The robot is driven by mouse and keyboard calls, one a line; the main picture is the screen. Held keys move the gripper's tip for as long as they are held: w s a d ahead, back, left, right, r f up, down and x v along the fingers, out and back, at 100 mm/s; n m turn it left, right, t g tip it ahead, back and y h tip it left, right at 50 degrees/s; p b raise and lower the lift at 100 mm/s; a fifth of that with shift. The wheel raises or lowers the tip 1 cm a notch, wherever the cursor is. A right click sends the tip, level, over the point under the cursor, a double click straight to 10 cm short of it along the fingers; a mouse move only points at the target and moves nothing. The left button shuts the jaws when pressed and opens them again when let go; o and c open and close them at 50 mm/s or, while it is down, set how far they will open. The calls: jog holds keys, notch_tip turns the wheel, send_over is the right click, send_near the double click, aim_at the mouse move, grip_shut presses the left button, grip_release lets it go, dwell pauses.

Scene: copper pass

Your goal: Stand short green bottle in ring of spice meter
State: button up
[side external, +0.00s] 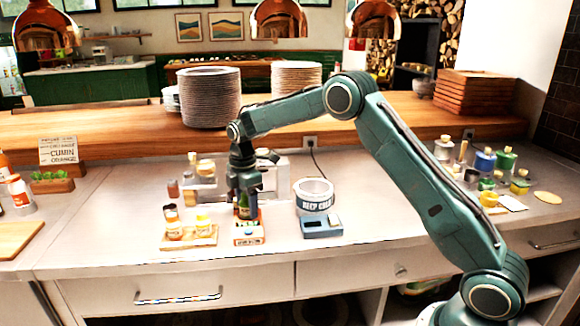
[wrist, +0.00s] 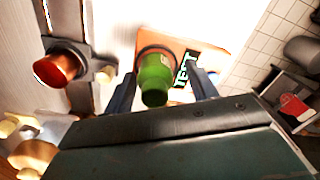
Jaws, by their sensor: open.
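The short green bottle (wrist: 155,78) stands upright, seen from above in the wrist view, with its base at the ring of the orange spice meter (wrist: 178,47). The meter's dark display shows beside it. In the side view the bottle (side external: 243,207) is partly covered by my fingers, above the orange and white meter (side external: 249,236). My gripper (side external: 244,205) points down around the bottle. In the wrist view my gripper (wrist: 162,88) has one finger on each side of the bottle, with gaps between. How deep the bottle sits in the ring is hidden.
A wooden board (side external: 190,241) with small bottles is left of the meter. A pale rack (side external: 205,185) with jars stands behind. The counter's front strip is clear.

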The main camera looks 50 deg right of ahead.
notch_tip(320, 180, up, 11)
jog(key=shift+w+d+f, duration=0.15)
jog(key=shift+r, duration=0.55)
dwell(0.3)
jog(key=shift+s+r, duration=0.2)
jog(key=shift+r, duration=0.05)
jog(key=s+a+r+m+t, duration=0.2)
jog(key=s+r+m, duration=0.3)
jog(key=s, duration=0.5)
jog(key=s+a+r+m+t, duration=0.1)
jog(key=s+a+r+m, duration=0.1)
jog(key=s+r, duration=0.55)
jog(key=s+f+m+t, duration=0.1)
jog(key=s+f+m, duration=0.2)
jog(key=s, duration=0.7)
jog(key=s+a+f+m+t, duration=0.1)
jog(key=s+f+m, duration=0.3)
jog(key=s, duration=0.7)
jog(key=shift+f+t, duration=0.3)
jog(key=shift+t, duration=0.1)
